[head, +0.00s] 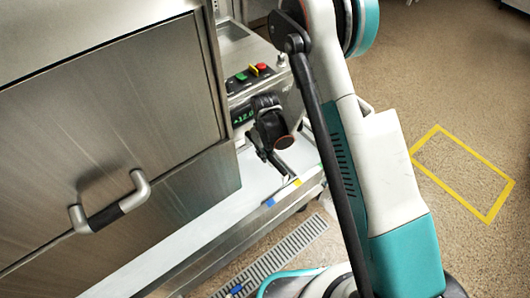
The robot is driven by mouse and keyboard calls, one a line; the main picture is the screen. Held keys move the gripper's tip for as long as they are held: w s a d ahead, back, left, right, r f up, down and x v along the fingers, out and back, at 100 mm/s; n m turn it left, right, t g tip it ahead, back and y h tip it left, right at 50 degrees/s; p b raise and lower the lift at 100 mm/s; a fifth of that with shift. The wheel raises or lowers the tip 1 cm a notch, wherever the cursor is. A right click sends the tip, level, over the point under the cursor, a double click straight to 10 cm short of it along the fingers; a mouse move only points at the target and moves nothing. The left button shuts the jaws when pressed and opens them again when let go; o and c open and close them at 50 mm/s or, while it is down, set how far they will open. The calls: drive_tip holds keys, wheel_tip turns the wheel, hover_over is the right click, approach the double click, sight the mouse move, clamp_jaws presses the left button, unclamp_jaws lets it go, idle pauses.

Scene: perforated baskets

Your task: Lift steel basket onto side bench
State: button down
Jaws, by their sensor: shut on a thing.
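No steel basket can be made out in the head view. My gripper (264,154) is small and dark in this view, beside the right side of the steel machine and above a pale ledge. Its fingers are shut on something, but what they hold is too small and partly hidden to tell. A pale bench-like ledge (185,236) runs along the foot of the machine; I cannot tell if it is the side bench.
The steel machine (110,110) with a bar handle (108,208) fills the left. A control panel with a red button (262,69) stands behind my gripper. A floor grate (275,255) lies in front. Yellow tape (462,142) marks a rectangle on clear floor at right.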

drive_tip(key=shift+r+p, duration=0.55)
drive_tip(key=shift+r, duration=0.75)
